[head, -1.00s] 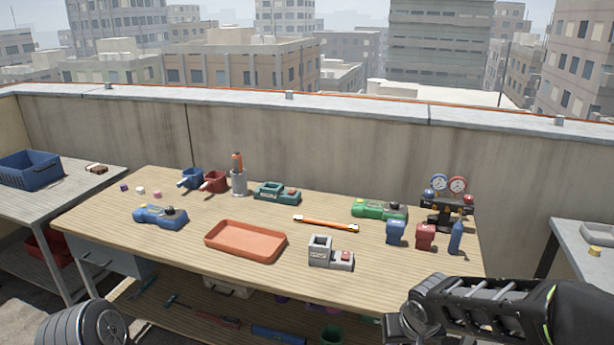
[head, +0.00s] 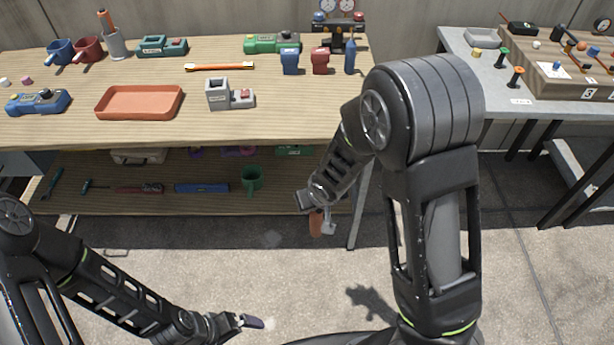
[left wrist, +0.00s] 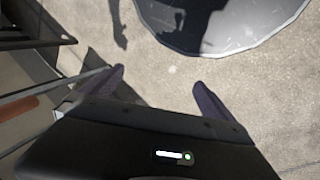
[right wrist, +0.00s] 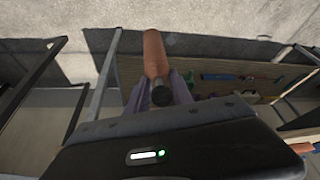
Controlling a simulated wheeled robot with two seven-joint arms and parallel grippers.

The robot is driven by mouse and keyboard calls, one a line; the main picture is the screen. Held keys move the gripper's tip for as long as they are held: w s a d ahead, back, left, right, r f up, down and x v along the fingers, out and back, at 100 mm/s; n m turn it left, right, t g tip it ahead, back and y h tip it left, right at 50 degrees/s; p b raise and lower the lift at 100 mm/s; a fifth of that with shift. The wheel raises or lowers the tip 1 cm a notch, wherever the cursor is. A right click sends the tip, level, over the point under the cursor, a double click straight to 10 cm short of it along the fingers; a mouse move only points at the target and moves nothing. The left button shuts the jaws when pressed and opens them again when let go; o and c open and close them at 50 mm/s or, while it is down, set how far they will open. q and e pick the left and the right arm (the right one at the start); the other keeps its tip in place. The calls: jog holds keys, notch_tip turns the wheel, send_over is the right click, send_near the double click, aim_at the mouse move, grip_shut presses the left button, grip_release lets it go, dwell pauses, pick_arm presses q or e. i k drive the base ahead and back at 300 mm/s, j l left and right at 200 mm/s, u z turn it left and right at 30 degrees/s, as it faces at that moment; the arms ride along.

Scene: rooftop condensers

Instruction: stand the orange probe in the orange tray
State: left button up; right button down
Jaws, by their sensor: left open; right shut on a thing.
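The orange tray (head: 140,102) lies empty on the wooden bench in the head view. My right gripper (head: 325,219) is below and in front of the bench's right end, away from the tray. It is shut on the orange probe (head: 315,224), an orange-brown cylinder. In the right wrist view the probe (right wrist: 154,55) stands out between the fingers, with a dark end towards the camera. My left gripper (head: 249,321) is low over the floor. The left wrist view shows its fingers (left wrist: 160,88) apart with nothing between them.
A grey cup (head: 115,44) holding an orange-topped stick stands behind the tray. A grey block holder (head: 217,94) is right of the tray, and a blue device (head: 38,102) left. The bench's lower shelf (head: 215,198) holds tools. A grey side table (head: 480,78) stands right.

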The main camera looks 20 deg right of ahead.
aim_at(141, 106)
jog(key=i+j, duration=0.1)
jog(key=j, duration=0.3)
jog(key=i+j, duration=0.1)
jog(key=j, duration=0.3)
jog(key=i+j, duration=0.1)
jog(key=j, duration=0.3)
jog(key=i+j, duration=0.1)
jog(key=j, duration=0.3)
jog(key=i+j, duration=0.1)
jog(key=j, duration=0.3)
jog(key=i+j, duration=0.1)
jog(key=j, duration=0.3)
jog(key=i+j, duration=0.15)
jog(key=j, duration=0.25)
